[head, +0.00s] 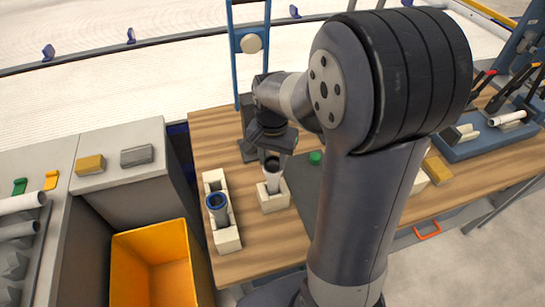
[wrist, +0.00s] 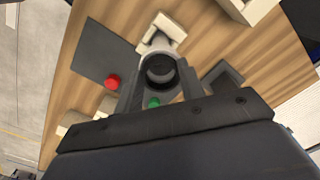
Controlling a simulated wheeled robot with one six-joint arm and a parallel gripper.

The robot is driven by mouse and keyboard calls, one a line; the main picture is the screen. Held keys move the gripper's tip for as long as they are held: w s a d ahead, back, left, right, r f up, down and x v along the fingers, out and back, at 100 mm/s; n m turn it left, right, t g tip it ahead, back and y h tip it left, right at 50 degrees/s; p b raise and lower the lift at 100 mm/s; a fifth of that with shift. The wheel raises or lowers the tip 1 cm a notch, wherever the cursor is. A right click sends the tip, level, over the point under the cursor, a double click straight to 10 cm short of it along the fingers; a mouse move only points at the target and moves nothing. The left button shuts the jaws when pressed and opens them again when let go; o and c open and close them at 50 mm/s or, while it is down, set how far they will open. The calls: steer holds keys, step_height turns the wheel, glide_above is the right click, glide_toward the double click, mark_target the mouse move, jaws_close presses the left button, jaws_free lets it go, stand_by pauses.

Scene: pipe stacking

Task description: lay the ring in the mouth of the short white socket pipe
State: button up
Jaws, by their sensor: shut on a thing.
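The short white socket pipe (head: 273,181) stands upright in a cream block (head: 273,200) on the wooden table. In the wrist view the pipe (wrist: 170,30) shows partly behind the ring. My gripper (head: 271,155) is directly over the pipe's mouth, pointing down. In the wrist view my gripper (wrist: 160,85) is shut on a dark round ring (wrist: 160,68), one finger on each side. The ring is over or at the pipe's mouth. I cannot tell whether it touches the pipe, because the fingers and ring hide much of the mouth.
A grey pipe with a blue rim (head: 217,203) stands in a longer cream holder (head: 228,238) to the left. A yellow bin (head: 160,265) stands left of the table.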

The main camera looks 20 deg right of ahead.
steer(key=shift+f, duration=0.3)
stand_by(0.8)
steer(key=o, duration=1)
steer(key=shift+o, duration=0.5)
steer(key=o, duration=0.4)
steer(key=shift+r, duration=0.15)
steer(key=shift+r+p, duration=2.8)
steer(key=shift+r, duration=0.6)
